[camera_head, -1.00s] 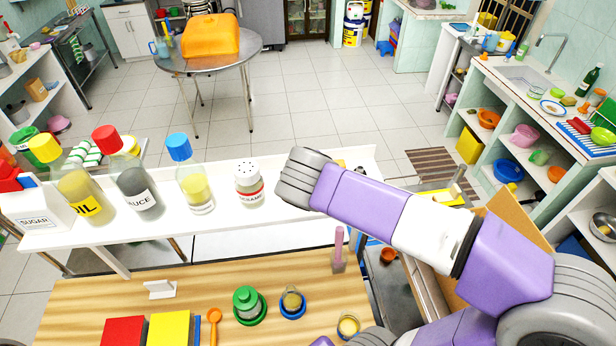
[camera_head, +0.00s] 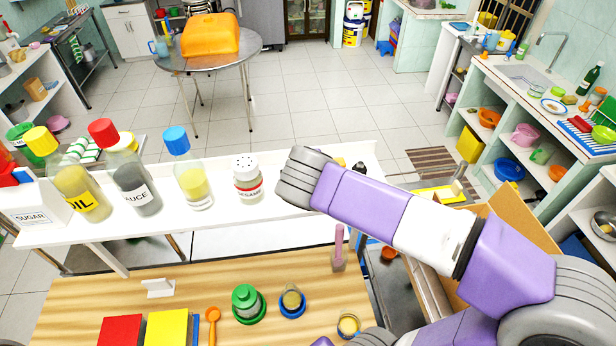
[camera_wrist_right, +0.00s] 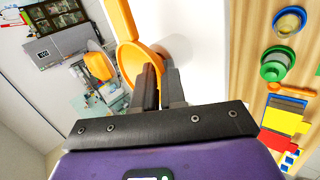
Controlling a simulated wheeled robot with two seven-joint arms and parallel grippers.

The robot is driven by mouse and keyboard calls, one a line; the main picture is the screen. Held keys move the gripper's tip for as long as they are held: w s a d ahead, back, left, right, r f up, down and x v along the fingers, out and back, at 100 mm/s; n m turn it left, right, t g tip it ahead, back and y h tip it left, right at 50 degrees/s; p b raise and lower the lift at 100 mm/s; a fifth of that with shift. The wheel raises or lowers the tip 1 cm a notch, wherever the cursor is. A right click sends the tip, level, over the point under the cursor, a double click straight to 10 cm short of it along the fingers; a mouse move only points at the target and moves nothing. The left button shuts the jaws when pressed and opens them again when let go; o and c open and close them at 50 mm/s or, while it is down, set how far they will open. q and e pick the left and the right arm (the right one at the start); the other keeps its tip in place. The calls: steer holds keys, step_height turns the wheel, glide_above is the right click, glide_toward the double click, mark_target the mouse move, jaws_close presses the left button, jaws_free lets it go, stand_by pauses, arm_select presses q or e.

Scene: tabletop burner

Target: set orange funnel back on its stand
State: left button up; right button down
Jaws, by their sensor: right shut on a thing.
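The orange funnel (camera_wrist_right: 138,58) shows in the right wrist view as a round orange cone with a long orange part reaching to the top edge. My right gripper (camera_wrist_right: 160,76) is shut on its near rim, and the dark fingers hide part of it. The funnel and the right gripper do not show in the head view. A small white bracket (camera_head: 158,288) stands on the wooden table; I cannot tell if it is the funnel's stand. My left gripper is in neither view.
The wooden table (camera_head: 90,300) holds a green-capped jar (camera_head: 247,304), a blue-rimmed cup (camera_head: 292,302), an orange spoon (camera_head: 213,326) and red and yellow blocks. Behind it, a white shelf (camera_head: 225,222) carries several bottles and a shaker (camera_head: 247,180).

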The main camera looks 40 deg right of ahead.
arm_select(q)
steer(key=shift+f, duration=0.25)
arm_select(e)
steer(key=shift+s+f, duration=0.2)
steer(key=shift+f, duration=0.6)
steer(key=c, duration=1.2)
jaws_free()
steer(key=shift+g, duration=0.3)
steer(key=shift+r, duration=0.1)
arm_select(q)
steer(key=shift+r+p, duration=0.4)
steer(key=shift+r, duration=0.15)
arm_select(e)
steer(key=shift+o, duration=0.5)
steer(key=shift+w+r, duration=0.15)
steer(key=shift+r, duration=0.4)
steer(key=shift+r+p, duration=4.75)
steer(key=shift+r, duration=2)
arm_select(q)
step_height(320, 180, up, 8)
steer(key=b, duration=0.1)
arm_select(e)
steer(key=s+a, duration=0.4)
steer(key=s, duration=0.3)
steer(key=s+a, duration=0.3)
steer(key=s, duration=0.3)
steer(key=shift+s+a+f, duration=0.15)
steer(key=shift+s+a, duration=0.2)
steer(key=shift+s, duration=0.05)
